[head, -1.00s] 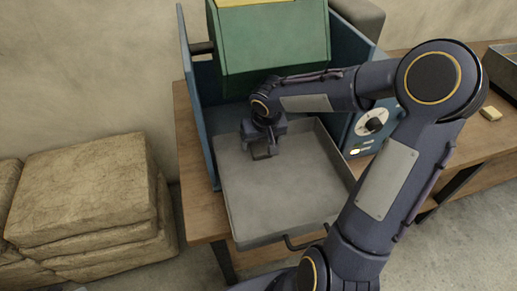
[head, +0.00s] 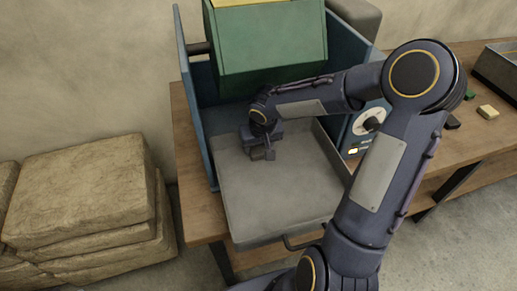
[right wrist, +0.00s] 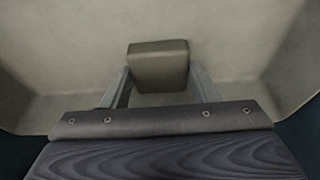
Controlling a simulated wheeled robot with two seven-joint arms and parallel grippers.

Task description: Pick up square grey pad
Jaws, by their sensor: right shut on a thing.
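The square grey pad (right wrist: 158,66) is a small block between the two fingers of my right gripper (right wrist: 160,88) in the right wrist view. The gripper is shut on it. In the head view my right gripper (head: 263,151) is low over the back left part of a grey metal tray (head: 275,200). The pad is mostly hidden by the gripper there, and I cannot tell whether it touches the tray floor. My left gripper is not in view.
The tray sits in a blue-walled machine (head: 192,110) under a green block-shaped part (head: 268,45). Small blocks, one yellowish (head: 488,112), lie on the wooden table (head: 500,140) at right. Stacked stone-like slabs (head: 80,195) stand at left. The tray's front is clear.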

